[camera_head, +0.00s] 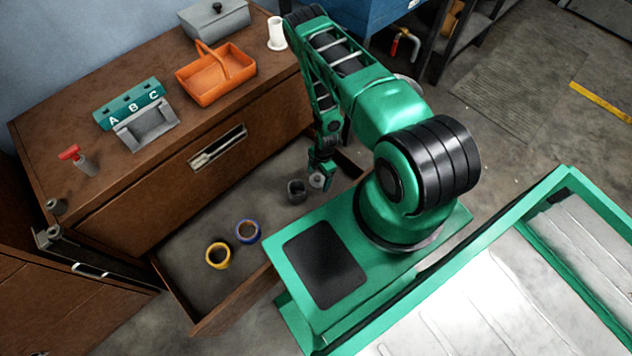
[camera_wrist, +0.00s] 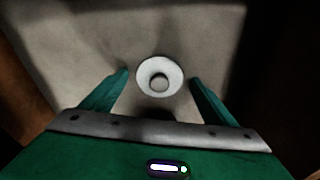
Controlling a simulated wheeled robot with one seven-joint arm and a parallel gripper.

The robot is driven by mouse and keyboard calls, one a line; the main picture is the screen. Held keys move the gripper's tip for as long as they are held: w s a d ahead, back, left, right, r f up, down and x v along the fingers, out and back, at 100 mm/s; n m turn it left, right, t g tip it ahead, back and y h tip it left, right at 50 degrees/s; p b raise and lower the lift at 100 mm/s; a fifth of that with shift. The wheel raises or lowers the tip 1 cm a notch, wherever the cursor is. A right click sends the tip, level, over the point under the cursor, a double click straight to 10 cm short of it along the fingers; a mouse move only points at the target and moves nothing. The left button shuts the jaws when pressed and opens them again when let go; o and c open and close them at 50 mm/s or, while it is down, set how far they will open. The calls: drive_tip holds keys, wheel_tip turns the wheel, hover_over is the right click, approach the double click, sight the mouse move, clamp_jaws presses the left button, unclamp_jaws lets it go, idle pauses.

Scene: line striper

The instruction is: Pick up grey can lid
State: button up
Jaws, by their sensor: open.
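The grey can lid (camera_wrist: 160,90) appears in the wrist view as a pale round disc with a darker round centre. It lies between the two fingers of my gripper (camera_wrist: 159,76), with a gap on either side. In the head view, my gripper (camera_head: 321,178) reaches down into the open drawer. A pale disc (camera_head: 316,181) that looks like the same lid shows at its fingers, partly covered by them. My gripper is open. The height between fingers and lid is hard to judge.
The open drawer (camera_head: 190,248) holds a dark grey cup-like can (camera_head: 295,189) just left of my gripper, plus a yellow tape roll (camera_head: 218,256) and a blue one (camera_head: 248,231). Drawer walls stand close around. An orange basket (camera_head: 205,95) sits on the cabinet top.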

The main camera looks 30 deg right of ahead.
drive_tip(key=c, duration=1.1)
